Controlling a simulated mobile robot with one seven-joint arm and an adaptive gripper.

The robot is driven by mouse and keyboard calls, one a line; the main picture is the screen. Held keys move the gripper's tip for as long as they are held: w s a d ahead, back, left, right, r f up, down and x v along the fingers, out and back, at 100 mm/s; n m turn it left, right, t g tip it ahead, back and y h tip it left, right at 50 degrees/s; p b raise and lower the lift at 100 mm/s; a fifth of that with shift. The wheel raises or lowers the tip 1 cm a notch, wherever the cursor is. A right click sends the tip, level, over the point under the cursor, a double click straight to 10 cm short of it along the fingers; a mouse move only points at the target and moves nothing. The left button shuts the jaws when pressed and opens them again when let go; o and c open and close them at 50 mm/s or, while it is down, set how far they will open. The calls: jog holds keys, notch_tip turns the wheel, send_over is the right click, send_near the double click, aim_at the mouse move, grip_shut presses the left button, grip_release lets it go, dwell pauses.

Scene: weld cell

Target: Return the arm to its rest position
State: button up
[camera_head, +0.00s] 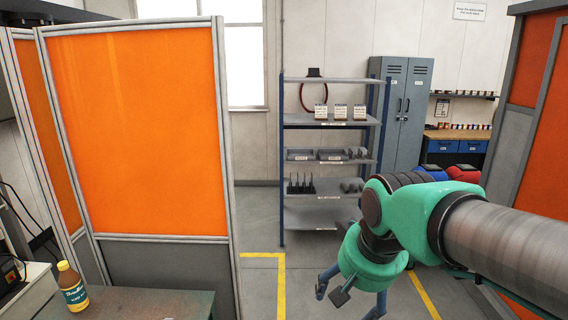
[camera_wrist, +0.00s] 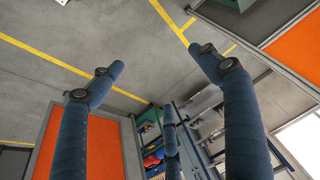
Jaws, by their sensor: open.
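My arm (camera_head: 430,215), green with a dark grey sleeve, reaches in from the right edge in the head view and bends downward. My gripper (camera_head: 348,297) hangs below the green wrist, over the floor, partly hidden by the wrist. In the wrist view my gripper (camera_wrist: 160,62) shows blue padded fingers spread wide apart, with nothing between them. It is open and empty.
Orange welding screens stand at left (camera_head: 135,130) and right (camera_head: 535,60). A shelf rack (camera_head: 330,127) and grey lockers (camera_head: 402,110) stand behind the arm. A bottle (camera_head: 73,290) stands on a table (camera_head: 150,303) at lower left. Floor (camera_head: 255,225) between is clear.

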jog(key=s+d+f, duration=0.1)
jog(key=s+d, duration=0.3)
jog(key=s, duration=0.2)
jog(key=s+d+f+t, duration=0.1)
jog(key=s+d+f, duration=0.1)
jog(key=s+d, duration=0.2)
jog(key=s, duration=0.3)
jog(key=shift+s+f+h, duration=0.15)
jog(key=shift+s+h, duration=0.1)
jog(key=shift+h, duration=0.15)
jog(key=shift+o, duration=0.5)
jog(key=o, duration=0.5)
